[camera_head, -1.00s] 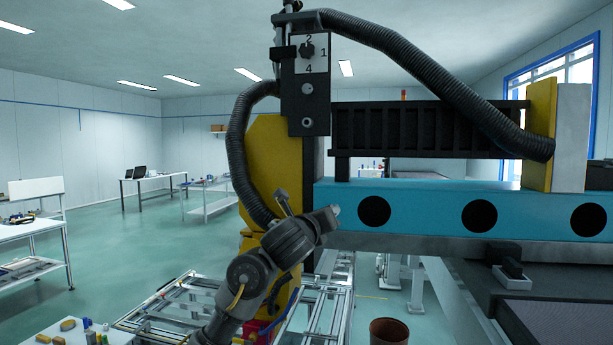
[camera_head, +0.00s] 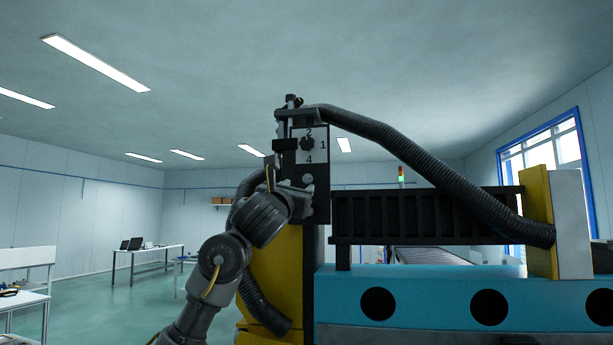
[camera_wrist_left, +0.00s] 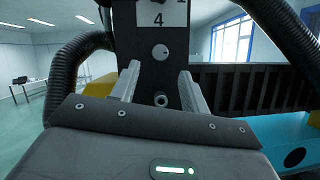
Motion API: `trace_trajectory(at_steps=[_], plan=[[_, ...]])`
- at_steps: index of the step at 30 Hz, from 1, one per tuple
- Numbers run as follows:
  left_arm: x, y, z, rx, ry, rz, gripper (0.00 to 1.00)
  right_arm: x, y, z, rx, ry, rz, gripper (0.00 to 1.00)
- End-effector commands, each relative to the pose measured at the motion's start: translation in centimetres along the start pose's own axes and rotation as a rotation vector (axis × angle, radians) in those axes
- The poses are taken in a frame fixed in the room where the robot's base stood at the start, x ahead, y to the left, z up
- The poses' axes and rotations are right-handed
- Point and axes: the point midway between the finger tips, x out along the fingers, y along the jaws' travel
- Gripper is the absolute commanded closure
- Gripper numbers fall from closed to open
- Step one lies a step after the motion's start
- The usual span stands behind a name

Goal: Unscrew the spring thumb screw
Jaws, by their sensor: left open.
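A dark upright panel (camera_head: 318,165) carries a white plate (camera_head: 311,145) with numbers around a black knob (camera_head: 307,144). Below the plate is a round grey slotted fitting (camera_head: 308,179), also in the left wrist view (camera_wrist_left: 160,52). A smaller ring-shaped fitting (camera_wrist_left: 161,99) sits lower. I cannot tell which of these is the spring thumb screw. My left gripper (camera_wrist_left: 159,80) is open and empty, its fingers either side of the panel's lower part in the picture, with no clear contact. In the head view it (camera_head: 296,188) covers the panel's lower left. My right gripper is not in view.
A black corrugated hose (camera_head: 420,160) arches from the panel top to the right, and another (camera_wrist_left: 78,70) hangs left of the panel. A yellow column (camera_head: 270,270), black ribbed rail (camera_head: 420,215) and blue beam (camera_head: 430,290) stand close.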

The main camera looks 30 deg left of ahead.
Motion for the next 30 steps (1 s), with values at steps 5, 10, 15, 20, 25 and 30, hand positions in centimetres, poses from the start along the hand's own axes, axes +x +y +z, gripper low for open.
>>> trace_trajectory(at_steps=[5,10,15,20,25,30], plan=[[3.8,0.0,0.6,-0.003,0.004,-0.002,0.55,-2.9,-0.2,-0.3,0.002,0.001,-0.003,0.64],[6.1,0.1,0.4,-0.003,0.003,-0.001,0.55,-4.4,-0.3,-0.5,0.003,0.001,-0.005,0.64],[7.2,0.0,0.1,-0.002,0.001,0.000,0.55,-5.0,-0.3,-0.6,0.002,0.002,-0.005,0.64],[7.4,0.0,0.0,-0.001,0.000,0.001,0.55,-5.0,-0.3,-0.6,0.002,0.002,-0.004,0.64],[7.4,0.0,0.0,-0.001,0.000,0.000,0.57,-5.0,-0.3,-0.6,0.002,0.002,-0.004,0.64],[7.4,0.0,0.0,-0.001,0.000,0.000,0.79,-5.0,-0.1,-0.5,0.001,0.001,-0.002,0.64]])
